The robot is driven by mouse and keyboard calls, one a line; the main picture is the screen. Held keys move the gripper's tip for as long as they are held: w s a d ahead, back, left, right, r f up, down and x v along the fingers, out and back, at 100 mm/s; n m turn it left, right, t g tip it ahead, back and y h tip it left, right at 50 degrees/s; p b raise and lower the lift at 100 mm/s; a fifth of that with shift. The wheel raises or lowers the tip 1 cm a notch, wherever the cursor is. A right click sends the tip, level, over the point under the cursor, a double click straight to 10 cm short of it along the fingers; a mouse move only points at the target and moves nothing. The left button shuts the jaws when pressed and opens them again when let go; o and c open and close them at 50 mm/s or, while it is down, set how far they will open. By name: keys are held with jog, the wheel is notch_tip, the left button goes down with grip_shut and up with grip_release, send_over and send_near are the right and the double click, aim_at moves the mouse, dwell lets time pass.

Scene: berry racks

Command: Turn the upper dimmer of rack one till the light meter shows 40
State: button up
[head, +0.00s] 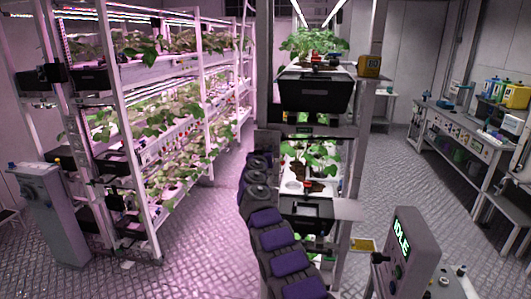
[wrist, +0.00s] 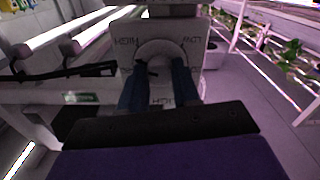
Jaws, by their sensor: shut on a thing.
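In the wrist view my gripper (wrist: 159,84) has its two dark blue fingers on either side of a pale round dimmer knob (wrist: 158,50), shut on it. The knob sits on a white plate (wrist: 195,45) with printing that looks like LOW and HIGH, seen upside down. In the head view my arm reaches up along the post of the near middle rack (head: 265,70), and the gripper's tips and the knob are hidden there. A small orange-framed light meter (head: 369,66) stands at the rack's upper right; its small digits look like 80.
A tall rack of plants under pink light (head: 150,70) stands at the left. A grey console (head: 405,245) showing IDLE stands in front at the right. A workbench (head: 455,130) with bottles lines the right wall. The floor between the racks is clear.

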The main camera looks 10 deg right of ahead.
jog(key=shift+a, duration=0.2)
jog(key=shift+c, duration=0.2)
jog(key=shift+n, duration=0.4)
jog(key=shift+d+f+n+y+p, duration=0.15)
jog(key=shift+n+p, duration=0.8)
jog(key=shift+n, duration=6.7)
jog(key=shift+f+n+y+p, duration=0.2)
jog(key=shift+n+p, duration=0.75)
jog(key=shift+n, duration=6.7)
jog(key=shift+f, duration=0.1)
